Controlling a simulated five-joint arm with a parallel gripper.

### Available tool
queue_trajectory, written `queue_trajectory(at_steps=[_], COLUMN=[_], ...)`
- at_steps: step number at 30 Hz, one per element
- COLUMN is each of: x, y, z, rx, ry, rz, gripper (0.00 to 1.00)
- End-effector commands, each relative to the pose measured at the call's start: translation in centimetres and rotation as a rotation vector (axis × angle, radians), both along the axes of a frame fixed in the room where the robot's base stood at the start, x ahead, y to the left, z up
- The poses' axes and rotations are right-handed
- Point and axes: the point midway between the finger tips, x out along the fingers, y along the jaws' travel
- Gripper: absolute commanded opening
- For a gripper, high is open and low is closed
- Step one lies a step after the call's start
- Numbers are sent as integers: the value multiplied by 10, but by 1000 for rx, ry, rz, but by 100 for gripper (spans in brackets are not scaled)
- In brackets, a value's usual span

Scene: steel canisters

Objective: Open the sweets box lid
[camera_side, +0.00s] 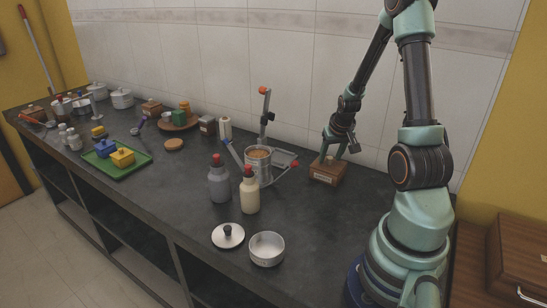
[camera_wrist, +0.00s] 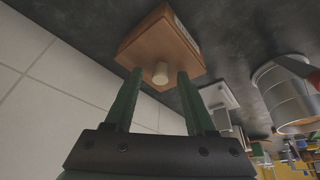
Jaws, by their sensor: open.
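A small brown wooden box (camera_side: 327,172) with a pale label on its front stands near the wall; the label is too small to read. Its lid looks closed, with a pale round knob (camera_side: 329,159) on top. My gripper (camera_side: 341,149) is just above the box, fingers open and pointing down. In the wrist view the box (camera_wrist: 158,42) lies beyond the fingertips. The knob (camera_wrist: 160,73) appears between the two green fingers of my gripper (camera_wrist: 159,80), with a gap on each side. I cannot tell whether the fingertips are level with the knob.
A metal canister (camera_side: 259,168) with a clamp frame and red-tipped levers stands left of the box. Two red-capped bottles (camera_side: 219,183) (camera_side: 250,193), a round lid (camera_side: 228,235) and an open metal bowl (camera_side: 267,248) are nearer the front. The tiled wall (camera_side: 290,70) is close behind.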

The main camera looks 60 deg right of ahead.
Motion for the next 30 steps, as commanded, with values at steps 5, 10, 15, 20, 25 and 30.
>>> queue_trajectory(at_steps=[5,10,15,20,25,30], x=[0,0,0,-1,-1,-1], y=[0,0,0,0,0,0], z=[0,0,0,0,0,0], rx=[0,0,0,0,0,1], ry=[0,0,0,0,1,1], rz=[0,0,-1,-1,-1,-2], gripper=[48,0,0,0,0,0])
